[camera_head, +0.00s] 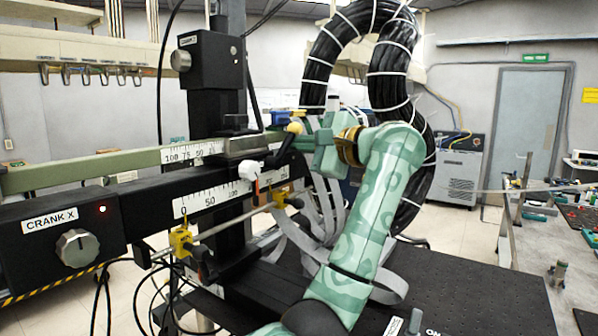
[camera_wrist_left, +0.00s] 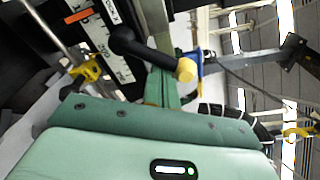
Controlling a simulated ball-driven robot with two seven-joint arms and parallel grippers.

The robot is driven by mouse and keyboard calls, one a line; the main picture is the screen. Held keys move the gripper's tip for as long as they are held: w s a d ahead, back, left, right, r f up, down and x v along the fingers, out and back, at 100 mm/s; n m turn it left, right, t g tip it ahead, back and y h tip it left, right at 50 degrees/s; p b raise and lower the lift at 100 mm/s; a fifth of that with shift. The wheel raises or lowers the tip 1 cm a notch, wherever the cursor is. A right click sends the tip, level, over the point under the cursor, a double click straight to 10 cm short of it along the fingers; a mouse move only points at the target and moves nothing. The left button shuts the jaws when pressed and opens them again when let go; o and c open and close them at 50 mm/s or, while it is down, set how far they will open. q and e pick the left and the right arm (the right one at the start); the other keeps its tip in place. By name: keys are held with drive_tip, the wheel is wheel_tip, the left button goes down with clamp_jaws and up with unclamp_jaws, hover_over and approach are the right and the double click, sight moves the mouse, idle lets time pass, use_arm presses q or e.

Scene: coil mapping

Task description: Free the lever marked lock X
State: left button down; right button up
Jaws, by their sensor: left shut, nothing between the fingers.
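A black lever (camera_head: 286,145) with a yellow knob stands on the carriage of the horizontal X rail, in the middle of the head view. Its lock marking is not readable there. In the left wrist view the black lever (camera_wrist_left: 140,50) crosses the upper middle, its yellow knob toward the right. My left gripper (camera_head: 303,143) is shut and empty, just right of the lever. In the left wrist view my shut fingers (camera_wrist_left: 163,76) reach up close beside the lever, near the knob. I cannot tell whether they touch it. My right gripper is not in view.
The CRANK X box (camera_head: 65,228) with a knob and red light is at the left. A scale rail (camera_head: 205,200) runs from it, with yellow clamps (camera_head: 181,241) and a rod below. Thick black hoses (camera_head: 390,75) arch behind my arm. A dark perforated table (camera_head: 470,295) is lower right.

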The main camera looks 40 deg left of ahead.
use_arm(q)
drive_tip(key=n+b, duration=0.1)
drive_tip(key=s+r+n+b, duration=0.1)
drive_tip(key=n, duration=0.1)
drive_tip(key=n+b, duration=0.1)
drive_tip(key=n, duration=0.1)
drive_tip(key=shift+s+d+r+y+b, duration=0.1)
drive_tip(key=shift+s+r+y+b, duration=0.05)
drive_tip(key=shift+s+y+b, duration=0.25)
drive_tip(key=shift+s+r, duration=0.1)
drive_tip(key=shift+s, duration=0.05)
drive_tip(key=shift+s+r, duration=0.1)
drive_tip(key=shift+d, duration=0.1)
drive_tip(key=d, duration=1.6)
drive_tip(key=shift+s, duration=0.25)
drive_tip(key=shift+d, duration=0.1)
